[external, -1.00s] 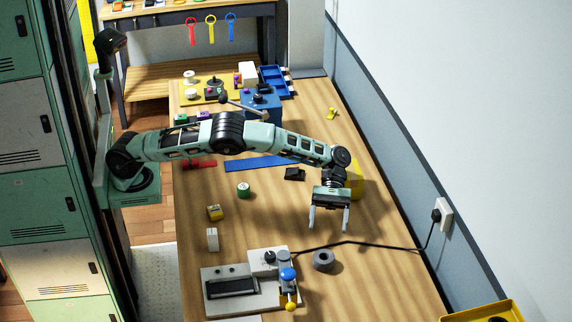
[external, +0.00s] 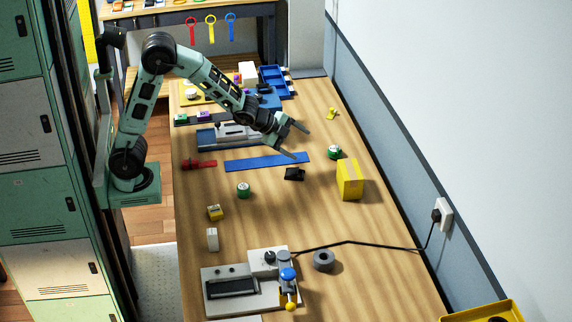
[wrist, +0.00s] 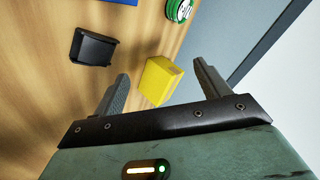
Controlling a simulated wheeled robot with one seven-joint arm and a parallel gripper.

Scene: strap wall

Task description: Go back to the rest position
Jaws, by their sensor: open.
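My gripper (external: 299,140) is open and empty in the external view. It hangs in the air over the far part of the wooden bench (external: 340,255), with its fingers pointing right. My arm is folded up with its elbow raised. In the wrist view my gripper's (wrist: 165,85) two fingers are spread apart, and a yellow box (wrist: 160,80) shows beyond them, not held. The same yellow box (external: 349,180) stands on the bench in the external view, apart from my gripper.
A black holder (external: 294,174), a blue strip (external: 265,162), a red tool (external: 200,164) and green-rimmed rolls (external: 334,152) lie on the bench. A grey machine (external: 250,285) with a cable stands at the near end. Blue bins (external: 276,80) are at the back.

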